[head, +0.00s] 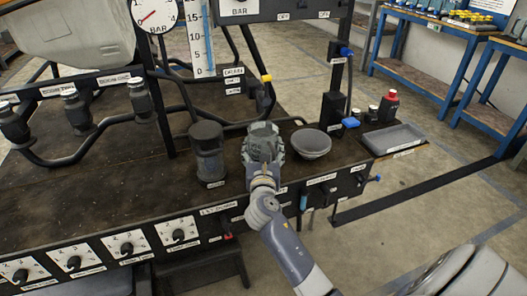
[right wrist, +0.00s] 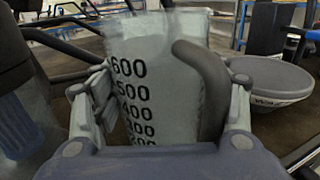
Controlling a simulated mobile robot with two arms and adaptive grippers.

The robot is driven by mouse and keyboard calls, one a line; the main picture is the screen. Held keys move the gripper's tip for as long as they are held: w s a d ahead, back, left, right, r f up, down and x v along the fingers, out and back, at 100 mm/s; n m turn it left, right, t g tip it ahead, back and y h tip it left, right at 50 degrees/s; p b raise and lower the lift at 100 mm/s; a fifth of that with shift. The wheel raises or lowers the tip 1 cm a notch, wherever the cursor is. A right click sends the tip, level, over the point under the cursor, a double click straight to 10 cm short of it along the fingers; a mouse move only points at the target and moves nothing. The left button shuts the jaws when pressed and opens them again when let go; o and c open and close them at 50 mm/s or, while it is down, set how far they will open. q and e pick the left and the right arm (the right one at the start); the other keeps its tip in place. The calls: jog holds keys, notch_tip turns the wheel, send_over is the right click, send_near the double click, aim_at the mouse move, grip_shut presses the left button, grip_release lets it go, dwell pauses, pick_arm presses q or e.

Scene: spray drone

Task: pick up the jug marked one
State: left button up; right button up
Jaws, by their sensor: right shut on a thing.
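A translucent grey jug (right wrist: 158,85) with black graduation numbers and a dark handle (right wrist: 205,85) fills the middle of the right wrist view. My right gripper (right wrist: 160,115) has a finger on each side of the jug and is shut on it; the handle is by the right finger. In the head view my right gripper (head: 262,143) is over the front of the dark bench and hides most or all of the jug. I cannot see a mark "one" on it, nor tell whether its base touches the bench. My left gripper is not in view.
A dark cylindrical container (head: 208,155) stands left of the gripper, and a grey bowl (head: 311,144) stands close on its right. Further right are a grey tray (head: 394,139) and a red-capped bottle (head: 389,106). Pipes and gauges stand behind. The bench (head: 110,185) is clear at front left.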

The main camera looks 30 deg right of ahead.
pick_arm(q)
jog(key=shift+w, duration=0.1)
pick_arm(e)
jog(key=shift+r, duration=0.2)
jog(key=shift+r+p, duration=0.55)
jog(key=shift+r, duration=0.15)
jog(key=v, duration=0.3)
jog(key=shift+s+a+f, duration=0.15)
jog(key=shift+s+a, duration=0.05)
jog(key=shift+s, duration=0.1)
pick_arm(q)
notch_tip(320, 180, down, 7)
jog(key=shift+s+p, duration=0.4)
jog(key=shift+p, duration=0.05)
pick_arm(e)
send_near(263, 151)
jog(key=shift+v, duration=2.45)
